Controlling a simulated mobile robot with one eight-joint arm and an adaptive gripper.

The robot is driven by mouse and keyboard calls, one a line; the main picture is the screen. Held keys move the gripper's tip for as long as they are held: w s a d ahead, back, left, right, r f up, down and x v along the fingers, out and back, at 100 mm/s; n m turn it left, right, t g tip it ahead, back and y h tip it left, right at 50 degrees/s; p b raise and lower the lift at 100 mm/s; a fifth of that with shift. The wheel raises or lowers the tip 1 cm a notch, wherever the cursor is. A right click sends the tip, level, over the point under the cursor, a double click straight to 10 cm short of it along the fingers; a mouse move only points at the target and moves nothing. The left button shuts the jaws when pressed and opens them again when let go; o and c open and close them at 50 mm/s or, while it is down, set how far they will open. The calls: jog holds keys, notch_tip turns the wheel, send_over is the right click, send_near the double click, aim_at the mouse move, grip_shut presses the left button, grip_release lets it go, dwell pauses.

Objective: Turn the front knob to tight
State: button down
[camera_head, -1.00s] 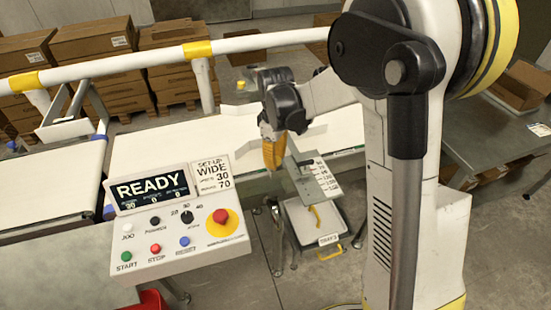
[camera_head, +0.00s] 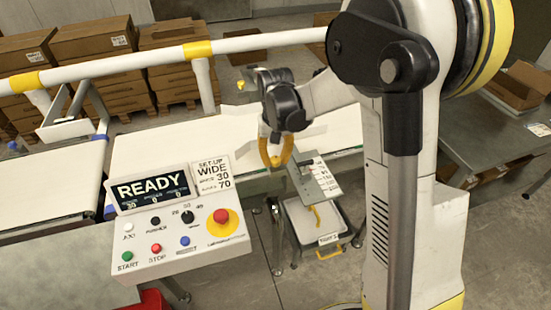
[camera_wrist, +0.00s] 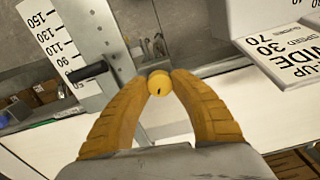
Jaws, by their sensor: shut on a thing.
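A round yellow knob (camera_wrist: 158,83) with a small dark mark on its face sits between my gripper's fingertips in the wrist view, beside the upright grey bracket. My gripper (camera_head: 274,163), with yellow-orange curved fingers, is shut on this knob; its fingertips (camera_wrist: 159,75) touch it from both sides. In the head view the knob is hidden by the fingers. I cannot read a tight or loose marking on it.
A scale plate (camera_head: 320,180) with a dark pointer (camera_wrist: 88,71) stands close beside the knob. The control panel (camera_head: 205,255) reads READY, and a set-up card (camera_head: 212,175) reads WIDE, 30 and 70. The white belt (camera_head: 150,150) runs behind.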

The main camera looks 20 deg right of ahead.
aim_at(275, 158)
jog(key=m, duration=0.6)
jog(key=shift+m, duration=0.3)
jog(key=m, duration=0.5)
jog(key=shift+m, duration=0.4)
jog(key=c, duration=1.1)
grip_release()
jog(key=shift+o, duration=0.2)
notch_tip(275, 158, up, 12)
